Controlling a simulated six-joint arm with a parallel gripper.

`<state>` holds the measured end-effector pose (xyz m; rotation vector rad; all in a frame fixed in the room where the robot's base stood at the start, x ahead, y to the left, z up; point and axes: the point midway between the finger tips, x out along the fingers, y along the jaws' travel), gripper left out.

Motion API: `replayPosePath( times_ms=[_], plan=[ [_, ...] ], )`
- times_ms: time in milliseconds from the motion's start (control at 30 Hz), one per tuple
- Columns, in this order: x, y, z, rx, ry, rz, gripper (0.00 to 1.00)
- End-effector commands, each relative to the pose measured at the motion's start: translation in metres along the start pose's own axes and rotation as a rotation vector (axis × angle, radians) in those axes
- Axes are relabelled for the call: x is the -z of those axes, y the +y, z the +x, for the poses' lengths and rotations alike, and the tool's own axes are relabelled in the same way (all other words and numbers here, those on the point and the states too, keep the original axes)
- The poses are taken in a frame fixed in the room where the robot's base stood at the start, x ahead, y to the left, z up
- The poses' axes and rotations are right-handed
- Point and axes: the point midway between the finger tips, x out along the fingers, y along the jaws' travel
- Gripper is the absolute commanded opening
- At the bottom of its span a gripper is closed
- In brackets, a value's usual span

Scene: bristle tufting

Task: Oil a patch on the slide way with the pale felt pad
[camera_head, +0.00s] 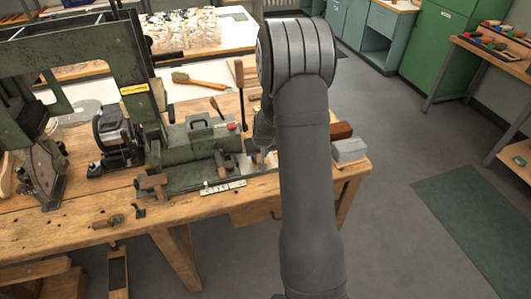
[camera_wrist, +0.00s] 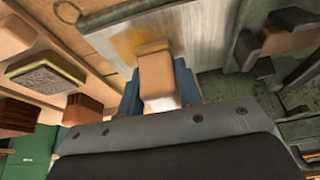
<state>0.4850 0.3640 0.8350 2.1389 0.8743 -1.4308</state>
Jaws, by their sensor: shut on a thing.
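In the wrist view my gripper (camera_wrist: 160,90) has its blue fingers shut on a pale tan block, which I take to be the felt pad (camera_wrist: 157,75). Its far end lies over the bright metal slide way (camera_wrist: 205,35); I cannot tell whether it touches. A yellowish, oily-looking patch (camera_wrist: 128,42) shows on the metal beside and beyond the pad. In the head view my arm hides most of the gripper and the pad, at the right end of the green machine (camera_head: 195,145).
A yellow-edged grey pad (camera_wrist: 45,75) and a dark brown block (camera_wrist: 18,115) lie to the left in the wrist view. Green machine parts (camera_wrist: 290,85) stand close on the right. In the head view a grey block (camera_head: 349,150) sits at the bench's right end.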

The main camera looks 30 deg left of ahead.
Motion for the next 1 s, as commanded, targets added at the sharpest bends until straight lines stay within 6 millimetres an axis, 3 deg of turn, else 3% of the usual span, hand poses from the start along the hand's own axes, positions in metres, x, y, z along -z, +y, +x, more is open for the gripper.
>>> replayPosePath(
  times_ms=[400, 500, 1000],
  plan=[
    [-0.001, -0.039, 0.000, 0.001, -0.001, -0.001, 0.14],
    [0.010, -0.036, 0.004, 0.000, 0.001, 0.001, 0.14],
    [0.009, 0.010, 0.004, -0.001, -0.001, 0.003, 0.14]
  ],
)
